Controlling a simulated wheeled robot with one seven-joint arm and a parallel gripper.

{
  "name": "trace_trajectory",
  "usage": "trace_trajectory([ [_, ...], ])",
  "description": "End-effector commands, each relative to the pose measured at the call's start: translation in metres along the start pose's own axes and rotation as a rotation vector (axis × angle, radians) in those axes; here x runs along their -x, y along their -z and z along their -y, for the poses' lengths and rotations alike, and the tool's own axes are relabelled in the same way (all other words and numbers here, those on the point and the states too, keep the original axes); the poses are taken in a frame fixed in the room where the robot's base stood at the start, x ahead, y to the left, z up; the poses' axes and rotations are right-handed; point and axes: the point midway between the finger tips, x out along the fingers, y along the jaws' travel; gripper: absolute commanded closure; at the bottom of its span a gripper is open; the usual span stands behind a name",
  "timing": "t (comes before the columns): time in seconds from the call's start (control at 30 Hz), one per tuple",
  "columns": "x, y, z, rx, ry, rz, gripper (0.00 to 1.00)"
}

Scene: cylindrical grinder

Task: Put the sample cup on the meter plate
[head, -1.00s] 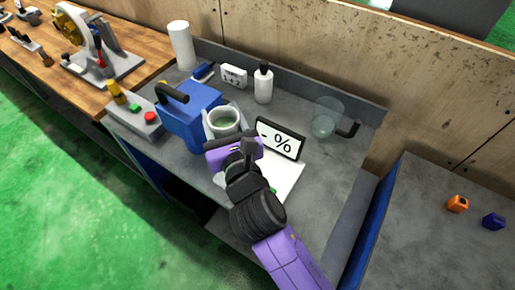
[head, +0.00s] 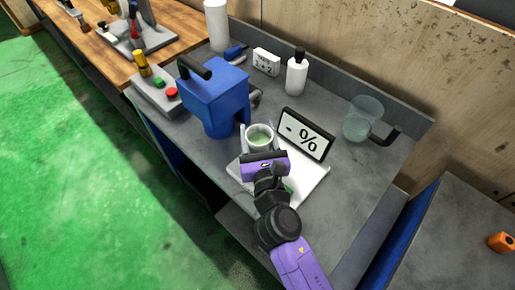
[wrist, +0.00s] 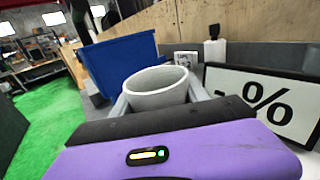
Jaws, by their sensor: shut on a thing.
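The sample cup (head: 259,139) is a small pale grey cup with greenish contents. My gripper (head: 260,149) is shut on it, with a grey finger on each side of the cup (wrist: 157,90) in the wrist view. The cup is upright at the back left part of the white meter plate (head: 312,182). I cannot tell whether its base touches the plate, because my gripper hides it. The meter's display (head: 305,135) stands behind the plate, shows "- %", and also shows at right in the wrist view (wrist: 262,100).
A blue machine (head: 214,98) with a black handle stands left of the cup. A white bottle (head: 297,75), a small white sign (head: 266,62) and a clear jug (head: 362,119) stand toward the back. The grey bench right of the plate is clear.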

Motion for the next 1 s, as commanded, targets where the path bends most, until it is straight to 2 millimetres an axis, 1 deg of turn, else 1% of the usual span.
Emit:
trace_trajectory([
  [0.03,0.000,0.007,0.000,0.000,0.000,0.000,0.94],
  [0.17,0.000,0.014,0.000,0.001,0.000,0.000,0.94],
  [0.3,0.000,0.037,-0.001,0.001,-0.001,-0.001,0.94],
  [0.4,0.000,0.048,-0.001,0.001,-0.001,0.000,0.94],
  [0.5,0.000,0.052,-0.001,-0.001,-0.001,0.001,0.94],
  [0.73,0.000,0.051,-0.001,0.000,0.000,0.001,0.94],
  [0.87,0.000,0.054,-0.001,0.000,0.000,0.001,0.94],
  [0.9,0.000,0.055,-0.001,0.000,0.000,0.001,0.46],
  [0.97,0.000,0.054,-0.001,0.000,0.000,0.001,0.34],
  [1.0,0.000,0.054,-0.001,0.000,0.000,0.001,0.26],
])
